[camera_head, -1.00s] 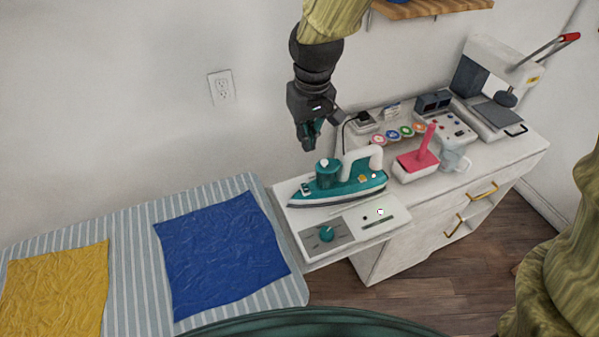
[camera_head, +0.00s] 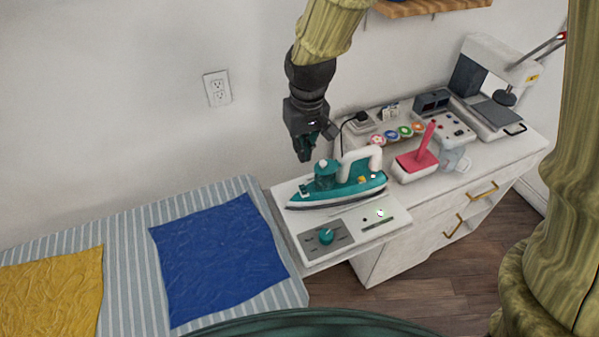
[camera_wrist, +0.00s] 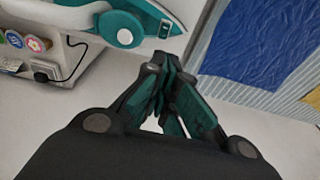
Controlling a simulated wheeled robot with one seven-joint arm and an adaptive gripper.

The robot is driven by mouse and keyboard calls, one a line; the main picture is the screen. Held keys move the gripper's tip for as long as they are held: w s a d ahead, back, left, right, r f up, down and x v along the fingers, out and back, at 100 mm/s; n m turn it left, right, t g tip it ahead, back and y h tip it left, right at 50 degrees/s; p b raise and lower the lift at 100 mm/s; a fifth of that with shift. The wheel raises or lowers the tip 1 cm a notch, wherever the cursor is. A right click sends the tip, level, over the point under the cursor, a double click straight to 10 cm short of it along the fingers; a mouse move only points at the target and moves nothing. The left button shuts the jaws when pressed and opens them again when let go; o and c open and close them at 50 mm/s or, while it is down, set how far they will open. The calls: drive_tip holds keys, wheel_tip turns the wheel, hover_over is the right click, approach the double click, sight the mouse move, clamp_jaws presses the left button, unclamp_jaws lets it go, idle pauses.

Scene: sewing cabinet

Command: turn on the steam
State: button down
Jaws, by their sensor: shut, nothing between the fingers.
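A teal and white steam iron (camera_head: 345,190) lies on its soleplate on a white station (camera_head: 290,222) with a grey panel. The panel bears a teal knob (camera_head: 326,236). On top of the iron is a teal round part with a white button (camera_head: 322,163); the wrist view shows a white disc on the iron (camera_wrist: 124,37). A yellow button and a white button show on its side. My gripper (camera_head: 304,156) is shut and empty, pointing down just behind and left of the iron's top, apart from it. In the wrist view my gripper (camera_wrist: 172,62) sits close to the iron's edge.
A striped board (camera_head: 125,231) with blue cloth (camera_head: 215,258) and yellow cloth (camera_head: 55,292) lies to the left. On the cabinet are a pink-handled stand (camera_head: 418,160), round badges, a clear jug and a press (camera_head: 497,85). The wall is close behind my gripper.

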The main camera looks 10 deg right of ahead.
sight(303, 189)
drive_tip(key=shift+w+a+f+p, duration=0.1)
drive_tip(key=shift+w+f+p, duration=0.3)
drive_tip(key=shift+f, duration=1.45)
drive_tip(key=shift+w+f+p, duration=0.1)
drive_tip(key=shift+f+p, duration=0.55)
drive_tip(key=shift+f, duration=1.15)
drive_tip(key=shift+w+a+f+p, duration=0.15)
drive_tip(key=shift+f+p, duration=0.4)
drive_tip(key=shift+f, duration=1.3)
drive_tip(key=shift+d, duration=0.1)
drive_tip(key=shift+w+d, duration=0.1)
